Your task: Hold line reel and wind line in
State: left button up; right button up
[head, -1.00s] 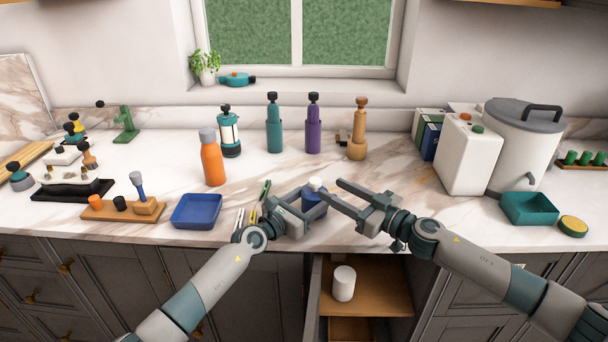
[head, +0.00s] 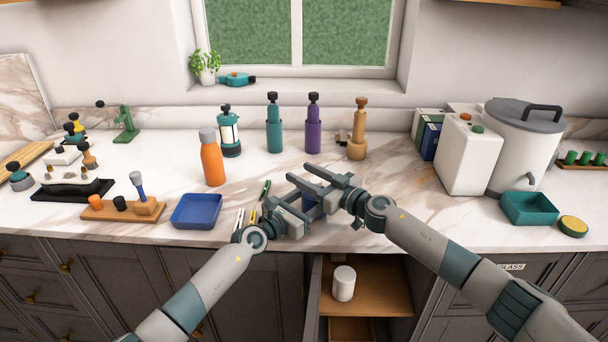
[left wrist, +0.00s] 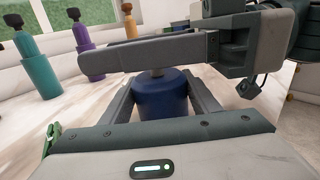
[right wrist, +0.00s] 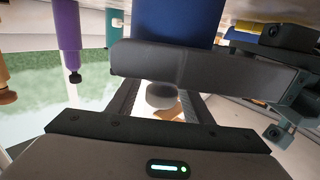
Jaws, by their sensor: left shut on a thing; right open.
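The blue line reel (head: 309,202) is upright near the front edge of the counter, mostly hidden by the grippers in the head view. The left wrist view shows its blue body (left wrist: 165,100) between my left fingers. My left gripper (head: 306,208) is shut on it. My right gripper (head: 304,174) is open above the reel, its fingers reaching across its top. Contact with the knob cannot be told. No line can be made out.
A blue tray (head: 196,211) and an orange bottle (head: 212,160) stand left of the grippers. Teal (head: 274,125) and purple (head: 313,125) bottles stand behind.

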jog(key=shift+w+a, duration=0.15)
jog(key=c, duration=1.1)
jog(key=shift+w+r+m+t+h, duration=0.15)
jog(key=shift+m+t+h, duration=0.25)
jog(key=shift+t, duration=0.1)
jog(key=shift+w+d+m+t+h, duration=0.2)
jog(key=shift+d+m+t+h, duration=0.2)
jog(key=shift+m+t+h, duration=0.9)
jog(key=shift+w+d+m+t+h, duration=0.15)
jog(key=shift+d+m+t+h, duration=0.25)
jog(key=shift+m+h, duration=1.1)
jog(key=shift+w+d+m+t+h, duration=0.2)
jog(key=shift+d+m+t+h, duration=0.4)
jog(key=shift+h, duration=1.4)
jog(key=shift+a, duration=0.15)
